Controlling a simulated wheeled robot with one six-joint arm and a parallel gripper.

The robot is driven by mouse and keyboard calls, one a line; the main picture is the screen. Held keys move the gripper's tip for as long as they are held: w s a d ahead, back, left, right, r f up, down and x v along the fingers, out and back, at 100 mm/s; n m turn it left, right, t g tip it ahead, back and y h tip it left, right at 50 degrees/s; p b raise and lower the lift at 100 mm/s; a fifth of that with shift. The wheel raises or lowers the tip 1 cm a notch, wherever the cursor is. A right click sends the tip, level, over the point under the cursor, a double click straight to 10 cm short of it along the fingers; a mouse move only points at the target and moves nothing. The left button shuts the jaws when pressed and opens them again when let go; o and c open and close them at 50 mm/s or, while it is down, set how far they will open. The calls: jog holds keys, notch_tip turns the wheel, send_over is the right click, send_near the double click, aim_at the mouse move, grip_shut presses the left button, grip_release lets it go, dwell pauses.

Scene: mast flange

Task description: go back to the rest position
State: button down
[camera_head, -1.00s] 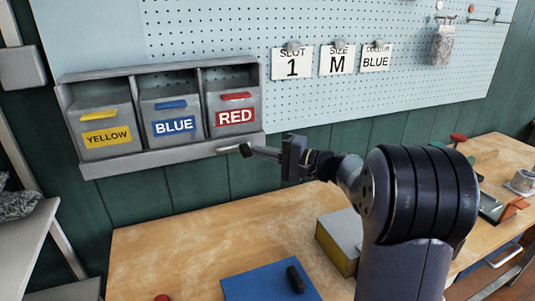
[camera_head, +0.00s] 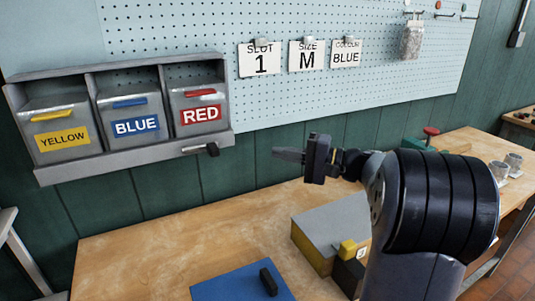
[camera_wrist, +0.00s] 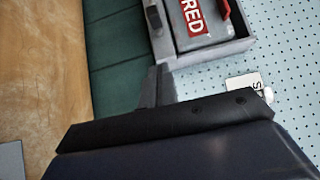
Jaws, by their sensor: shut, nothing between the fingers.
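My gripper (camera_head: 276,154) is shut and empty in the head view. It is held in the air above the workbench, pointing left, a little right of and below the bin rack. It also shows in the wrist view (camera_wrist: 158,78), its fingers together in front of the red bin's end of the rack. A gap shows between my fingertips and the rack.
A grey rack (camera_head: 130,160) on the wall holds YELLOW, BLUE and RED bins. Cards hang on the pegboard (camera_head: 215,25). A grey and yellow box (camera_head: 325,228) and a blue mat (camera_head: 225,285) lie on the workbench (camera_head: 130,262) below my arm.

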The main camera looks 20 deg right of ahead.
jog(key=shift+s+d, duration=0.15)
jog(key=shift+d, duration=0.15)
jog(key=shift+a, duration=0.1)
